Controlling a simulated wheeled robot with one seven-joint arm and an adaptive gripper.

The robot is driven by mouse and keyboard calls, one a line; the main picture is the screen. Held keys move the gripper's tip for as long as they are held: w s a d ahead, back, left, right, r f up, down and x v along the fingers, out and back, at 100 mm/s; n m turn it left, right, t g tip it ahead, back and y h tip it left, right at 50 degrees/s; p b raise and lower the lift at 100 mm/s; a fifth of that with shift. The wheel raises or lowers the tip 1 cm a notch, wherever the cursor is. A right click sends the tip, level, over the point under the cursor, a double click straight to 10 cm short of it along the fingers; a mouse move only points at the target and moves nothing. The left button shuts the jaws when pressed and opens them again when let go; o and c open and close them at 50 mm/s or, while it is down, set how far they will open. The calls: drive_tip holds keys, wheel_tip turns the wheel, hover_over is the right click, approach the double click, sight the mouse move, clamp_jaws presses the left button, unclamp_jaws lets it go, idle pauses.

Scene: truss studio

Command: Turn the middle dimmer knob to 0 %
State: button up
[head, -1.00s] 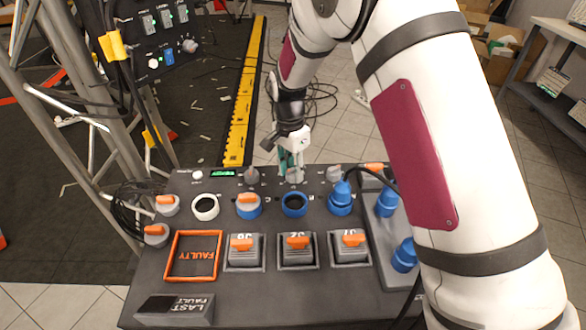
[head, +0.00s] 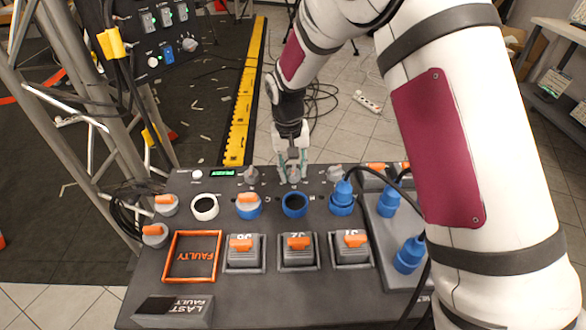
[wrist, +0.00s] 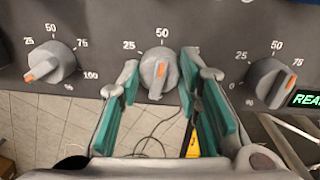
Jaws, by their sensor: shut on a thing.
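The middle dimmer knob (wrist: 156,84) is grey with an orange pointer mark. In the wrist view the mark points up, close to the 50 label. My gripper (wrist: 160,68) has its two green-padded fingers on either side of this knob and is shut on it. The right finger hides part of the knob's scale. In the head view my gripper (head: 291,168) reaches down to the back row of the console, and the middle knob (head: 294,178) is partly covered by the fingers.
One neighbouring knob (wrist: 50,64) has its mark at the lower left, near 0; the other (wrist: 268,84) has its mark toward the right, near a green display (wrist: 305,99). Blue plugs (head: 342,198) with cables stand at the console's right.

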sight(296, 174)
drive_tip(key=n, duration=0.6)
drive_tip(key=shift+n, duration=0.3)
drive_tip(key=n, duration=0.6)
drive_tip(key=shift+s+t, duration=0.1)
drive_tip(key=shift+t, duration=0.2)
drive_tip(key=n, duration=0.6)
drive_tip(key=shift+n+y+p, duration=0.3)
drive_tip(key=shift+y+p, duration=0.05)
drive_tip(key=shift+y, duration=0.05)
drive_tip(key=n+p, duration=0.1)
drive_tip(key=n, duration=0.5)
drive_tip(key=shift+n, duration=0.3)
drive_tip(key=shift+d, duration=0.1)
drive_tip(key=o, duration=1.1)
drive_tip(key=shift+o, duration=0.2)
wheel_tip(296, 174, up, 12)
drive_tip(key=shift+s+d, duration=0.25)
drive_tip(key=shift+s, duration=0.05)
